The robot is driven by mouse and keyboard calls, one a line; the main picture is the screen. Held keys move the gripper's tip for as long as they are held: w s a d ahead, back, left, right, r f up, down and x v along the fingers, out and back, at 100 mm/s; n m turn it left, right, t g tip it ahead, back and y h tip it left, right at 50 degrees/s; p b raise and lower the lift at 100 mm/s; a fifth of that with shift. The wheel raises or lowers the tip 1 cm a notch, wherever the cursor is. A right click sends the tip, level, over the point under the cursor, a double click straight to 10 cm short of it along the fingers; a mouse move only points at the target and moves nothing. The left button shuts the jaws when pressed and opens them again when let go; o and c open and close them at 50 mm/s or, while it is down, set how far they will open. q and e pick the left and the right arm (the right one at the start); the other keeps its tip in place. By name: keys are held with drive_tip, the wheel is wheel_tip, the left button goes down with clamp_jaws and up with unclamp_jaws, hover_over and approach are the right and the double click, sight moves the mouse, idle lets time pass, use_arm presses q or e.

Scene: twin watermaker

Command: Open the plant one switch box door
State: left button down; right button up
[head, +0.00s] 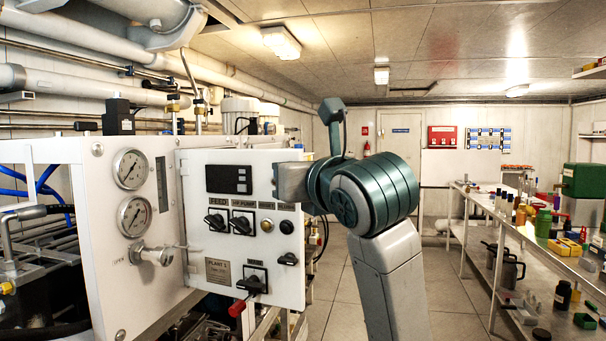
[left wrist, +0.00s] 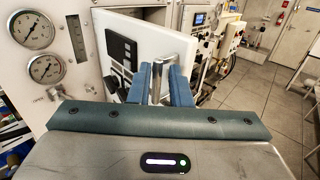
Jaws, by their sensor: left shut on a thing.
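The plant one switch box door (head: 208,205) is a white panel with black rotary switches, a dark display and a "PLANT 1" plate. In the left wrist view the door (left wrist: 112,22) stands out at an angle from the gauge panel. My left gripper (left wrist: 161,80) is shut on an upright silver handle (left wrist: 157,86) at the door's free edge. In the head view my left wrist is at the door's right edge, where the fingers and handle are mostly hidden. My right gripper is in neither view.
Two round gauges (head: 130,169) and a metal valve fitting (head: 154,254) sit on the white panel left of the door. A cluttered shelf (head: 507,226) stands at the right. Open floor (head: 456,300) lies between.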

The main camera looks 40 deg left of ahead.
use_arm(q)
drive_tip(key=shift+s+a+r, duration=0.15)
drive_tip(key=shift+s+r, duration=0.1)
drive_tip(key=shift+s, duration=0.05)
drive_tip(key=c, duration=1.8)
unclamp_jaws()
drive_tip(key=shift+o, duration=1.4)
drive_tip(key=shift+s+a, duration=0.15)
drive_tip(key=shift+a, duration=0.1)
drive_tip(key=shift+f, duration=0.1)
